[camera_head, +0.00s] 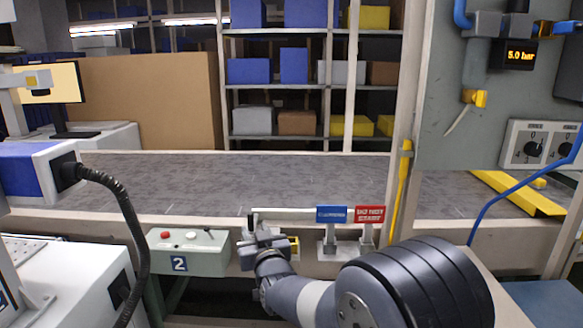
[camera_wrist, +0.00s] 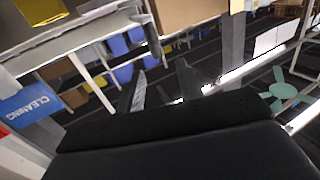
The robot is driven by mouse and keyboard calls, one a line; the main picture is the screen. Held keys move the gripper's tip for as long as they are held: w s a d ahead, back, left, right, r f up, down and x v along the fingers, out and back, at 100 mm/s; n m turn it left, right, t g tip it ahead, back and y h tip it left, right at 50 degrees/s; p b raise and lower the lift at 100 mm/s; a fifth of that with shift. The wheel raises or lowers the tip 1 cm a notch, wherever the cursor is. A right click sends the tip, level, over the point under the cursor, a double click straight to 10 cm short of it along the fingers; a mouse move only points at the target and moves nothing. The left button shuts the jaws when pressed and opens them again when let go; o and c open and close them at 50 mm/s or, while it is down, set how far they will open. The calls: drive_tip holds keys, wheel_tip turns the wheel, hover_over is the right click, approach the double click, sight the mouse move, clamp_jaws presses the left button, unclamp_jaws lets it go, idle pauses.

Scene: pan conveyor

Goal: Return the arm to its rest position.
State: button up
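My arm reaches from the lower right of the head view, with my gripper (camera_head: 257,228) in front of the conveyor's near edge. In the wrist view the two dark fingers of my gripper (camera_wrist: 162,85) stand apart. I see nothing held between them. The arm is bent and extended forward, left of the blue sign (camera_head: 331,214) and the red sign (camera_head: 370,214). The blue sign also shows at the left of the wrist view (camera_wrist: 28,106) and reads "CLEANING". A pale bar runs from near my gripper toward the signs; whether they touch is unclear.
The grey conveyor (camera_head: 240,182) crosses behind my gripper. A control box (camera_head: 187,252) marked 2 stands to its left. A black hose (camera_head: 128,230) hangs farther left. A yellow post (camera_head: 401,190) and blue cable (camera_head: 505,193) stand right. Shelves with bins (camera_head: 295,65) fill the back.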

sight(254, 229)
drive_tip(key=x, duration=0.5)
drive_tip(key=d+p+x, duration=0.1)
drive_tip(key=x, duration=0.2)
drive_tip(key=shift+w, duration=0.55)
drive_tip(key=shift+d, duration=0.2)
